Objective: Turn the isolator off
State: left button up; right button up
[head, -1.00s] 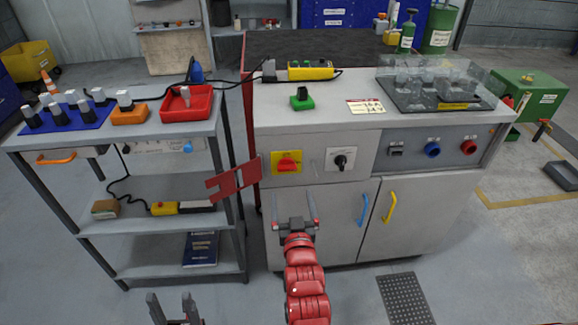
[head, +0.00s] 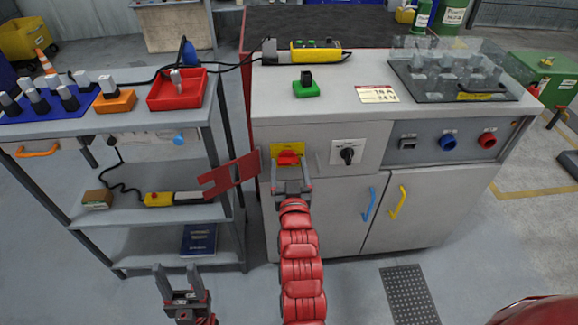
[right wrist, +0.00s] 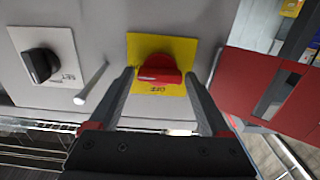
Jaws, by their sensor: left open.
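The isolator is a red knob (head: 289,157) on a yellow plate (head: 279,149) on the left of the grey cabinet front. In the right wrist view the red knob (right wrist: 160,70) lies crosswise, with lettering on the plate beside it. My right gripper (head: 290,168) is open right in front of the knob, its fingers pointing at the panel. In the right wrist view its fingertips (right wrist: 159,76) are at either side of the knob; whether they touch it I cannot tell. My left gripper (head: 181,272) is open and empty, low in front of the shelf trolley.
A black rotary switch (head: 347,155) on a white plate is to the right. A pale pin (right wrist: 91,84) sticks out between it and the isolator. A red slotted plate (head: 229,175) stands close at the left. Blue (head: 369,204) and yellow (head: 398,202) door handles are below right.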

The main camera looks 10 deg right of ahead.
jog(key=c, duration=1)
jog(key=shift+n, duration=0.3)
jog(key=shift+r+n+p, duration=0.15)
jog(key=shift+n+p, duration=0.55)
jog(key=shift+n, duration=0.1)
jog(key=n, duration=0.3)
jog(key=shift+n+p, duration=0.3)
jog(key=shift+p, duration=0.05)
jog(key=n, duration=0.6)
jog(key=shift+a+p, duration=0.1)
jog(key=shift+p, duration=0.3)
jog(key=n+p, duration=0.1)
jog(key=n, duration=0.5)
jog(key=shift+f, duration=0.2)
